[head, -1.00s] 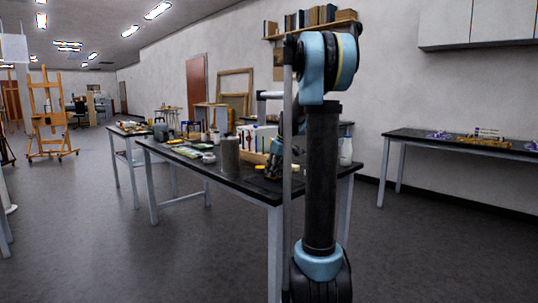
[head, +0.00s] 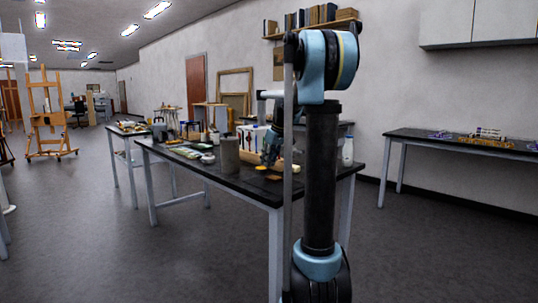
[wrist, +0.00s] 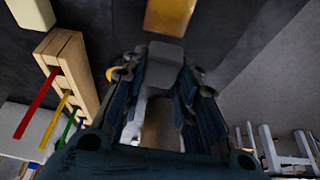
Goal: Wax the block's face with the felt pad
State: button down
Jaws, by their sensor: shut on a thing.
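My gripper (wrist: 160,95) points at the dark table top. It is shut on a grey block-like piece, seemingly the felt pad (wrist: 166,53), which shows between the fingertips in the wrist view. A golden-yellow block face (wrist: 170,14) lies just beyond the pad at the top of that view, cut off by the edge. The pad and the block look close, but I cannot tell whether they touch. In the head view my gripper (head: 270,152) is small above the table's right part, partly behind my own arm, with a yellow piece (head: 260,167) near it.
A wooden rack (wrist: 73,62) with red, yellow, green and blue sticks stands left of my gripper in the wrist view. The dark table (head: 200,172) holds a grey cylinder (head: 229,155) and several jars. A white bottle (head: 347,151) stands at its right end.

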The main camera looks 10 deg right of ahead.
jog(key=shift+r, duration=1.75)
